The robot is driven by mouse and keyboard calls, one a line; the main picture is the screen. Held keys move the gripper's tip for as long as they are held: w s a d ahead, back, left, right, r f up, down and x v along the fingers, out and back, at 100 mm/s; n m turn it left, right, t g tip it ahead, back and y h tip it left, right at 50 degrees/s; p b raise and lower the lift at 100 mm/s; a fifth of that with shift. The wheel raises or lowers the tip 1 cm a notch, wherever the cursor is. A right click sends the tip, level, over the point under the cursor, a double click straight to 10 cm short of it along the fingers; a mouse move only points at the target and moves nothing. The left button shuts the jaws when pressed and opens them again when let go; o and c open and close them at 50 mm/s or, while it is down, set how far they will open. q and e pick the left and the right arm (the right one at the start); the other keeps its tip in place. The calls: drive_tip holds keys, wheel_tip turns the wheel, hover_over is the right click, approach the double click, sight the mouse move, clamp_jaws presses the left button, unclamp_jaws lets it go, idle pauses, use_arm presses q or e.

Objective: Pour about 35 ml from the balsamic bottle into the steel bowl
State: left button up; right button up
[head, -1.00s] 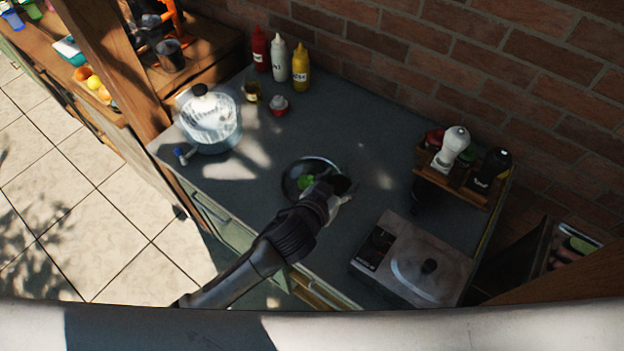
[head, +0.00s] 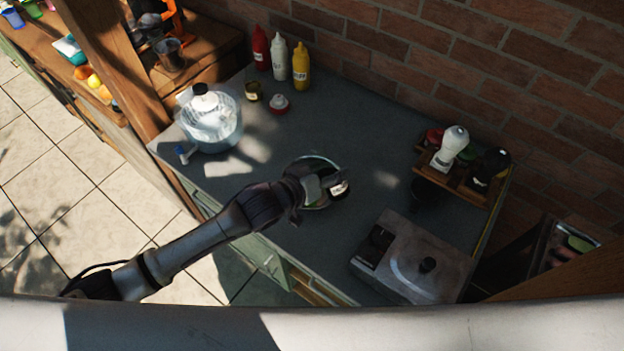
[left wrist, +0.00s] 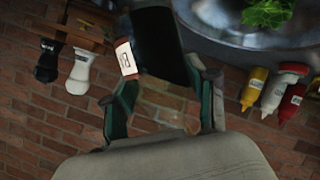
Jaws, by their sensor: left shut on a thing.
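My left gripper (head: 318,187) is shut on the dark balsamic bottle (head: 340,189), whose pale label faces up in the head view. In the left wrist view the black bottle (left wrist: 160,45) sits between the fingers (left wrist: 165,105), with the label at its left side. The steel bowl (head: 322,157) stands on the counter, partly hidden behind my gripper and the bottle. It also shows in the left wrist view (left wrist: 212,38) with green leaves (left wrist: 268,12) inside. The bottle's mouth and any liquid flow cannot be made out. My right gripper is not in view.
A lidded clear bowl (head: 212,125), a small jar (head: 252,91) and squeeze bottles (head: 279,58) stand at the back left. A hotplate (head: 415,262) is at the front right. A wooden rack (head: 455,183) with shakers stands by the brick wall.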

use_arm(q)
drive_tip(key=shift+w+a+f+n+h+b, duration=0.15)
drive_tip(key=shift+f+n+h+b, duration=0.3)
drive_tip(key=shift+b, duration=0.55)
drive_tip(key=b, duration=0.1)
drive_tip(key=f+n+g+h+b, duration=0.1)
drive_tip(key=b, duration=0.1)
drive_tip(key=shift+d+f+n, duration=0.2)
drive_tip(key=shift+d+n, duration=0.05)
drive_tip(key=b, duration=0.1)
drive_tip(key=n+b, duration=0.1)
drive_tip(key=b, duration=0.1)
drive_tip(key=shift+s+f+g+h, duration=0.2)
drive_tip(key=shift+g+h, duration=0.1)
drive_tip(key=shift+h, duration=0.05)
drive_tip(key=shift+d+n+h+b, duration=0.1)
drive_tip(key=shift+n+h+b, duration=0.4)
drive_tip(key=shift+b, duration=0.8)
drive_tip(key=shift+s, duration=0.1)
drive_tip(key=shift+s+d+r+n+g+h, duration=0.15)
drive_tip(key=shift+r+n+g+h, duration=0.15)
drive_tip(key=shift+r+n, duration=0.35)
drive_tip(key=shift+f+b, duration=0.1)
drive_tip(key=shift+b, duration=0.2)
drive_tip(key=shift+f+n+b, duration=0.1)
drive_tip(key=shift+n+b, duration=0.25)
drive_tip(key=shift+b, duration=0.25)
